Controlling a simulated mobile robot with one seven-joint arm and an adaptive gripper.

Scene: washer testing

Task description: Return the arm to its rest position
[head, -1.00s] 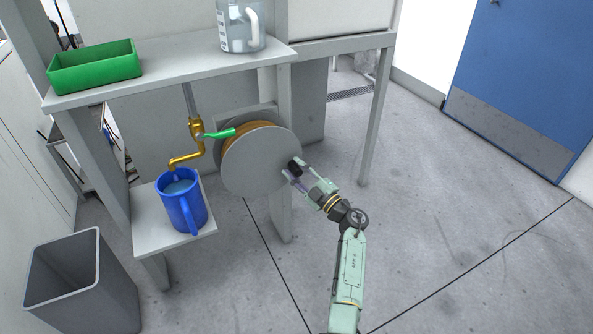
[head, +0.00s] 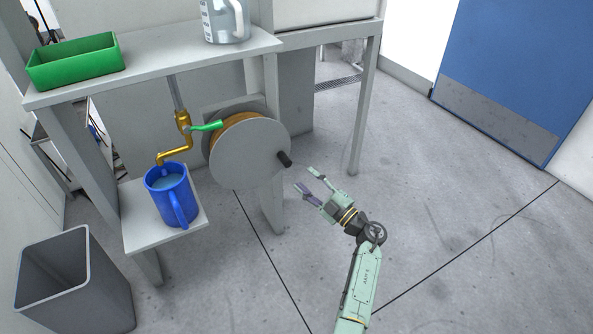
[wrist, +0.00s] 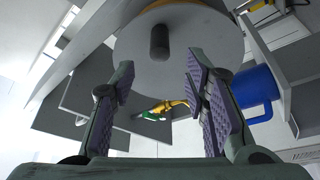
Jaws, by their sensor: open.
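My gripper (head: 312,181) is open and empty. In the head view it hangs in free air to the right of and a little below the black crank handle (head: 284,159) on the hose reel (head: 250,150). The gripper and handle are apart. In the wrist view the two purple-padded fingers (wrist: 160,95) are spread wide, with the reel's grey disc (wrist: 190,62) and its dark handle (wrist: 159,42) beyond them. My pale green arm reaches in from the bottom of the head view.
A blue mug (head: 170,195) of water stands on a low shelf (head: 140,238) under the brass tap (head: 184,122) with a green lever. A green tray (head: 75,62) and clear jug (head: 226,22) sit above. A grey bin (head: 75,285) stands lower left. The floor at right is clear.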

